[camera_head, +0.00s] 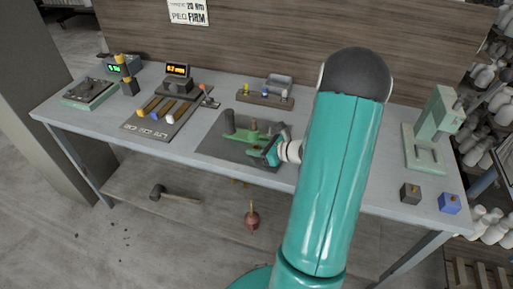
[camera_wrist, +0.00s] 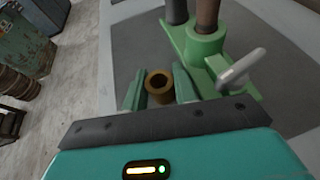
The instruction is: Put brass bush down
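The brass bush (camera_wrist: 158,84) is a short yellow-brown ring with a dark bore. In the wrist view it sits between the two green fingers of my gripper (camera_wrist: 159,88), which appear to touch it on both sides. In the head view my gripper (camera_head: 272,153) is over the front right part of the dark grey mat (camera_head: 215,146), close to the green fixture (camera_head: 240,136). I cannot make out the bush there. The fixture (camera_wrist: 205,47) also shows in the wrist view, with a brown post and a grey handle. Whether the bush touches the mat is unclear.
A tray of coloured-handled tools (camera_head: 160,115) lies left, and a rack (camera_head: 265,97) stands behind. A pale green press (camera_head: 430,135) and dark and blue blocks (camera_head: 449,204) are at right. Bare bench lies around the mat.

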